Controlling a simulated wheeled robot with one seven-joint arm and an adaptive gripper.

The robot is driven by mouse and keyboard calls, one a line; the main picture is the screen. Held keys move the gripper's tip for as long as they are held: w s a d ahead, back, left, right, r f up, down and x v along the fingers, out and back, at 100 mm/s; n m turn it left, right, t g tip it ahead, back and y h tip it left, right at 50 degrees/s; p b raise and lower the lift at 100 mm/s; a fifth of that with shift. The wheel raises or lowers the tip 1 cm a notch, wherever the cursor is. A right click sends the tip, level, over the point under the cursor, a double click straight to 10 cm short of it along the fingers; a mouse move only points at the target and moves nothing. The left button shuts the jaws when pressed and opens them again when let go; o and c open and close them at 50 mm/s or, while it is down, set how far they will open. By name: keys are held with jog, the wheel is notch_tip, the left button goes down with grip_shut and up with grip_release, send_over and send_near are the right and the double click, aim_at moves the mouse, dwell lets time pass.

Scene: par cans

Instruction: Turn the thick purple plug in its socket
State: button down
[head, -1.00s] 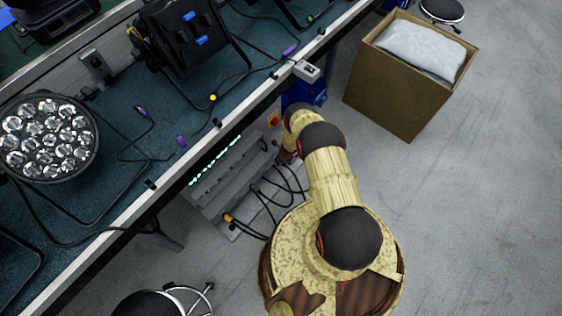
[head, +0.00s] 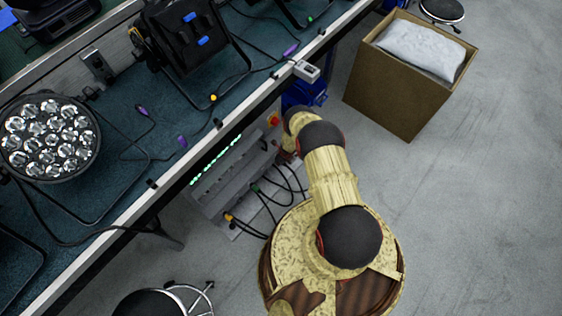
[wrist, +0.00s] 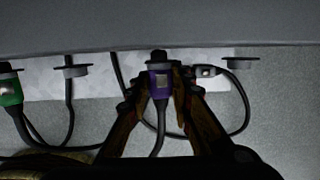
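The thick purple plug (wrist: 161,84) is in the middle of the wrist view, upright below the dark socket (wrist: 158,58) under the grey box edge. Its black cable runs down toward me. My gripper (wrist: 160,88) has one finger on each side of the plug, and both fingertips appear to touch it. In the head view the gripper and the purple plug are hidden behind my arm, beside the grey box (head: 236,172) under the bench.
A green plug (wrist: 11,92) is at the left in the wrist view. A smaller plug (wrist: 205,71) with a looped cable is close to the right finger. Round caps (wrist: 242,64) flank the plug. A cardboard box (head: 395,95) stands on the open floor at right.

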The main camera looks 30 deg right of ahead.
aim_at(284, 165)
jog(key=c, duration=1.5)
grip_release()
jog(key=shift+r, duration=0.1)
jog(key=v, duration=1.1)
jog(key=shift+r, duration=0.4)
